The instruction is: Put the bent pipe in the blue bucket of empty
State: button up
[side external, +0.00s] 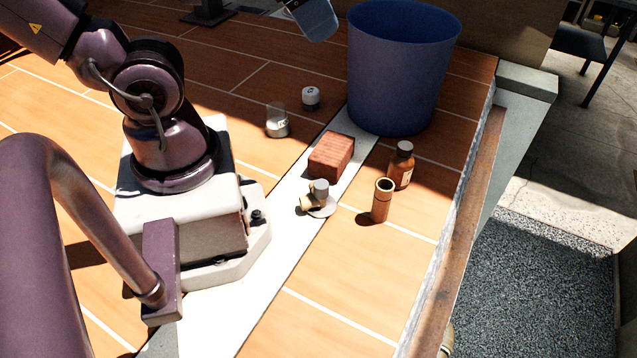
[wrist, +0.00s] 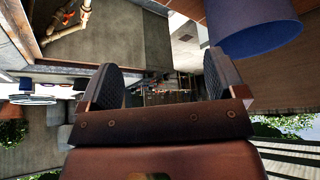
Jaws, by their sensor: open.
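The blue bucket (side external: 400,75) stands upright at the back right of the wooden deck in the side view. Its inside floor is hidden. It also shows at the top right of the wrist view (wrist: 255,38). A small beige and grey fitting (side external: 307,202), which looks like the bent pipe, lies on the pale strip in front of the red brick. My gripper (wrist: 163,78) is open, with nothing between its fingers in the wrist view. In the side view, a grey-blue part, apparently a finger, shows at the top edge, left of the bucket and well above the deck.
A red brick (side external: 331,155) lies between fitting and bucket. A brown bottle (side external: 400,168) and a copper-coloured tube (side external: 381,203) stand to the right. A glass jar (side external: 277,121) and a small white-topped jar (side external: 311,98) stand behind left. The deck's front is clear.

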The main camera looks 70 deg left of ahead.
notch_tip(320, 180, down, 12)
jog(key=w+d+m+g+y, duration=0.2)
jog(key=d+m+g, duration=0.1)
jog(key=m+g, duration=0.25)
jog(key=m+g+y, duration=0.2)
jog(key=m, duration=0.5)
send_near(320, 187)
jog(key=x, duration=1.3)
jog(key=shift+a, duration=0.1)
jog(key=shift+r, duration=0.1)
jog(key=c, duration=1.1)
jog(key=shift+o, duration=0.2)
